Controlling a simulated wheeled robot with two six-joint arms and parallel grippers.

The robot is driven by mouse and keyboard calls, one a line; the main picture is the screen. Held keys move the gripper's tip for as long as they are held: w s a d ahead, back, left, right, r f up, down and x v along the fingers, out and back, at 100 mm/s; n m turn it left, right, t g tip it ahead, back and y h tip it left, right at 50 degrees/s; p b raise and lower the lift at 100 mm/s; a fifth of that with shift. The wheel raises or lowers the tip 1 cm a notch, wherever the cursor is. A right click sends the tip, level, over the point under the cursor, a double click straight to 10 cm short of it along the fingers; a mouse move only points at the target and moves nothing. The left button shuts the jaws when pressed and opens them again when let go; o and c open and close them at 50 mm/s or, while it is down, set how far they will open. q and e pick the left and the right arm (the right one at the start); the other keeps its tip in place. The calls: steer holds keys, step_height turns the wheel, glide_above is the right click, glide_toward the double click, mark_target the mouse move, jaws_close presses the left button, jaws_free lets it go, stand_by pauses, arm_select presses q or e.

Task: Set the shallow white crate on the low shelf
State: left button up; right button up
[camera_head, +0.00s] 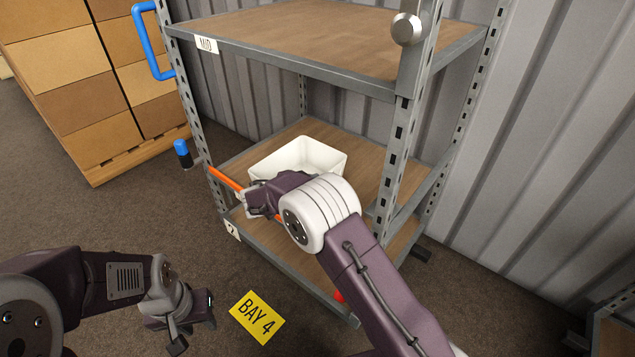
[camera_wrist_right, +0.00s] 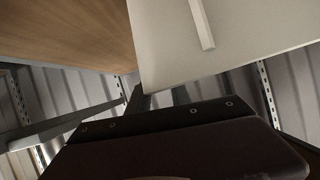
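The shallow white crate (camera_head: 300,154) is at the lower part of the metal rack, over a wooden shelf board (camera_head: 365,158). Its open top faces up, and my right arm hides its near side. I cannot tell whether its base rests fully on the board. My right gripper (camera_head: 262,200) is at the crate's near side, with its fingers hidden. In the right wrist view a pale panel (camera_wrist_right: 215,40), apparently the crate, fills the upper middle at close range. My left gripper (camera_head: 192,325) is open and empty above the floor, left of the yellow sign.
An upper shelf (camera_head: 320,35) labelled MID overhangs the crate. An orange bar (camera_head: 225,178) runs along the rack's front, near a blue-tipped handle (camera_head: 182,152). Rack posts (camera_head: 398,150) stand close to my right arm. Stacked boxes (camera_head: 90,80) stand left; a BAY 4 sign (camera_head: 257,317) lies below.

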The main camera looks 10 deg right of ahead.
steer(key=shift+s+a+r, duration=0.15)
steer(key=shift+a+r, duration=0.05)
steer(key=shift+r, duration=0.15)
steer(key=p+v, duration=0.3)
steer(key=v, duration=0.8)
steer(key=shift+s+a+p, duration=0.15)
steer(key=shift+a+p, duration=0.05)
steer(key=shift+p, duration=0.1)
steer(key=shift+f, duration=0.1)
